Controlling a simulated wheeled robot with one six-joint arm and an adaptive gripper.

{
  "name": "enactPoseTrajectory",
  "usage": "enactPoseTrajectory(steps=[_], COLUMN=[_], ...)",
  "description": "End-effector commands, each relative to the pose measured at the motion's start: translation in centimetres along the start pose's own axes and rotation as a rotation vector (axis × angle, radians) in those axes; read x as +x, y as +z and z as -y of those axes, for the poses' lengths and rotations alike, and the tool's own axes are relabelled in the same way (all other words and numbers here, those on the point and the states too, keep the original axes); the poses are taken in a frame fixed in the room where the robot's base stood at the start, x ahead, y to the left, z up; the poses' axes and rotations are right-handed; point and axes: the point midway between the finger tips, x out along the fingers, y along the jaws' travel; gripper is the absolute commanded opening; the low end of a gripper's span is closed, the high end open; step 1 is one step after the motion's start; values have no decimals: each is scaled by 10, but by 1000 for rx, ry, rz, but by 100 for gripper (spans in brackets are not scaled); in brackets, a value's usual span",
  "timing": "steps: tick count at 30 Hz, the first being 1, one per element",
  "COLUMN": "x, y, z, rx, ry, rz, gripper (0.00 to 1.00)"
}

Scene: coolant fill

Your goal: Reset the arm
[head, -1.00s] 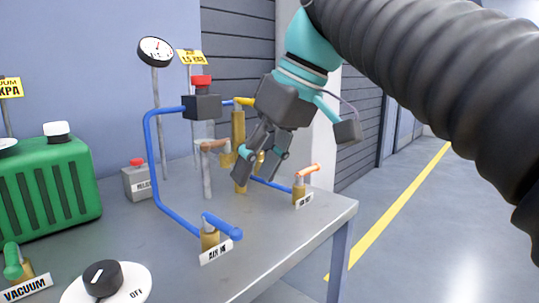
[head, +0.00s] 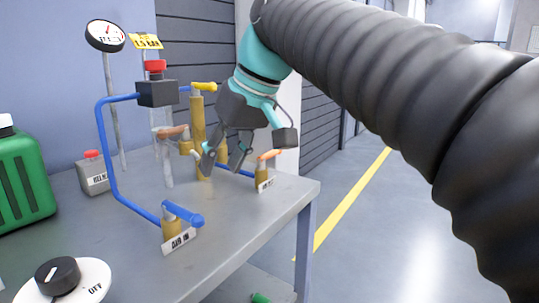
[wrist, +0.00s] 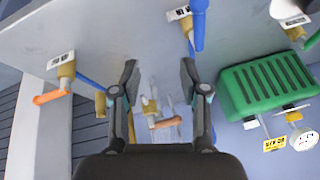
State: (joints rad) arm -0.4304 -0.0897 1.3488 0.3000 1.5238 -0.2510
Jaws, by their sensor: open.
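My gripper (head: 222,158) is open and empty above the right part of the metal bench (head: 225,218), in front of the brass column. In the wrist view my gripper (wrist: 165,75) shows its two fingers spread apart, with nothing between the tips but the bench top behind. A valve with an orange-brown handle (wrist: 165,122) shows between the finger bases there. In the head view that valve handle (head: 172,132) stands on a grey post left of my gripper. My arm reaches in from the upper right.
The AIR IN valve with a blue handle (head: 183,214) sits at the bench front. An orange-handled valve (head: 266,157) stands near the right edge. Open floor (head: 400,220) lies right.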

Motion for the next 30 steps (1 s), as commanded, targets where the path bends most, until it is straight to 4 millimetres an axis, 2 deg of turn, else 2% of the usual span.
enactPoseTrajectory(steps=[5,8,14,18,24,27,30], x=[37,57,90,110,133,135,128], y=[30,59,138,204,299,327,335], z=[-32,-54,-96,-117,-129,-128,-129], rx=[124,202,343,425,515,552,577], ry=[81,139,262,342,433,456,478], rz=[-16,-30,-62,-77,-79,-79,-107], gripper=[44,44,44,44,44,44,44])
